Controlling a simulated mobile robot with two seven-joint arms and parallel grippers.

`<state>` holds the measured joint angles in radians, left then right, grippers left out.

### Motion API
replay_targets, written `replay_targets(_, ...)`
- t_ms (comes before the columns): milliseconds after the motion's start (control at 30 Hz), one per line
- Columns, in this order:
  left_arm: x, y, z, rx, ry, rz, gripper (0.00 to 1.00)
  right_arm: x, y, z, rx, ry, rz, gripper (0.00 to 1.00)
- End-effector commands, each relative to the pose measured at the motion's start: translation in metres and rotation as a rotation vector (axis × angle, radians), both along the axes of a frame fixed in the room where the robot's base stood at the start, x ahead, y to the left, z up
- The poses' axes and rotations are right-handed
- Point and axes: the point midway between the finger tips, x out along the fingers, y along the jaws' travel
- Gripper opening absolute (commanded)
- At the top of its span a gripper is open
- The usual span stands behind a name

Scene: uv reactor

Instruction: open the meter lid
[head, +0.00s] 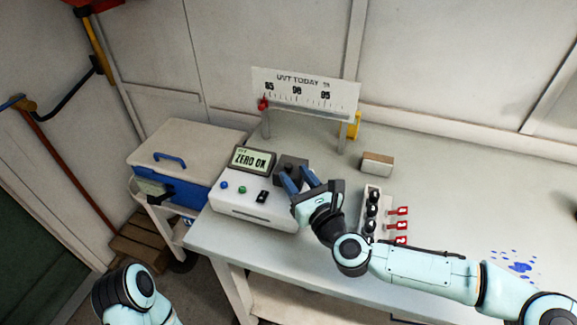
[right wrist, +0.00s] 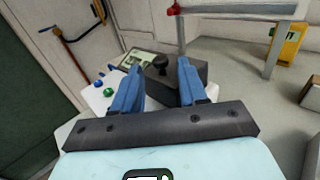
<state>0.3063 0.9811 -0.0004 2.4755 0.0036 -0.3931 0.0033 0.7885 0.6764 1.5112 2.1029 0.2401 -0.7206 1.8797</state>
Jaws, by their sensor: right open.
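The white meter (head: 250,207) stands on the bench, its screen (head: 251,159) reading "ZERO OK". Its dark grey lid (head: 287,163) is a block at the meter's back right and looks closed. In the right wrist view the lid (right wrist: 198,68) carries a black knob (right wrist: 160,67). My right gripper (head: 299,178) is open at the lid, its blue fingers partly hiding it. In the wrist view the fingertips of this gripper (right wrist: 159,64) appear on either side of the knob; contact cannot be told. My left arm shows at the lower left, its gripper out of view.
A blue cooler box (head: 183,191) stands left of the meter. A "UVT TODAY" scale board (head: 305,93) on posts stands behind. A rack of dark-capped vials (head: 372,196) with red tags is right of my gripper. The bench's right side is mostly clear.

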Motion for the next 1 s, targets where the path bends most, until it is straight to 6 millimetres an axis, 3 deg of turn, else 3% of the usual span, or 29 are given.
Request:
replay_targets(300,-0.001,0.0,0.004,-0.001,0.005,-0.002,0.0,0.035,0.019,0.0,0.001,0.0,0.001,0.42)
replay_targets(667,-0.001,0.0,0.004,0.0,0.006,-0.001,0.0,0.04,0.021,0.0,-0.001,0.0,0.001,0.42)
replay_targets(800,-0.001,0.0,0.004,0.0,0.006,-0.001,0.0,0.04,0.02,0.0,-0.001,0.0,0.001,0.0)
replay_targets(1000,-0.001,0.0,0.004,0.0,0.006,-0.001,0.0,0.04,0.021,0.0,-0.001,0.002,0.001,0.0)
